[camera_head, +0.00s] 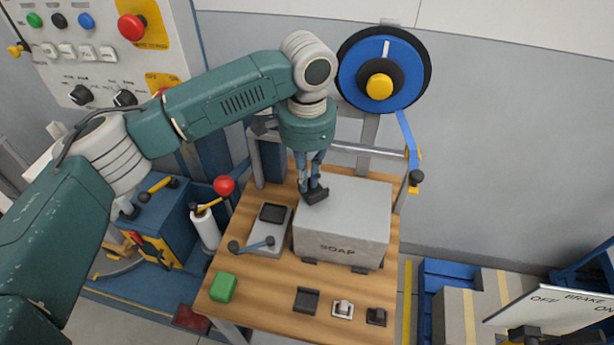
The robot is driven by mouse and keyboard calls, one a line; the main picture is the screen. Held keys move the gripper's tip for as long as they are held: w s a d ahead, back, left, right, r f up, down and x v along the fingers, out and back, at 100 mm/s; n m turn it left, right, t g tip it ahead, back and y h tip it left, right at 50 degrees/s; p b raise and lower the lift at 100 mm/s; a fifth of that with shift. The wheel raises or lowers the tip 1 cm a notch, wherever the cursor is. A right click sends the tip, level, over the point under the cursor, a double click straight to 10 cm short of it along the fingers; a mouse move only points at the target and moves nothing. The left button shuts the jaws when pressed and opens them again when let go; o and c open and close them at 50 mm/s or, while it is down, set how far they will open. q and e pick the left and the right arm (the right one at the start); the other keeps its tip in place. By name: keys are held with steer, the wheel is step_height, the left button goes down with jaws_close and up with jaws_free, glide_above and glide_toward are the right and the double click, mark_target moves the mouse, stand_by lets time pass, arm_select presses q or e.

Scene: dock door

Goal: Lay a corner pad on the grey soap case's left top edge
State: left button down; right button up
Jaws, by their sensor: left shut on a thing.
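The grey soap case (345,235), marked SOAP, sits on the wooden table with its top face showing. My left gripper (313,184) points down over the case's left top edge, toward the back. It is shut on a dark corner pad (316,195), which is at that edge; I cannot tell whether the pad touches the case. Another dark pad (306,300) and a dark block-like piece (376,316) lie at the table's front, with a small pale piece (342,309) between them. My right gripper is not in view.
A grey device with a lever (269,232) stands close left of the case. A green block (223,287) lies at the table's (255,305) front left. A blue strap reel (382,70) stands behind. Blue crates with boxes (455,300) are at right.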

arm_select(q)
steer(key=shift+f, duration=0.55)
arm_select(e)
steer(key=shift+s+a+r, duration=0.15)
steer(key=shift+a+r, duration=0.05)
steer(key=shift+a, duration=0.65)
arm_select(q)
steer(key=c, duration=1.8)
jaws_free()
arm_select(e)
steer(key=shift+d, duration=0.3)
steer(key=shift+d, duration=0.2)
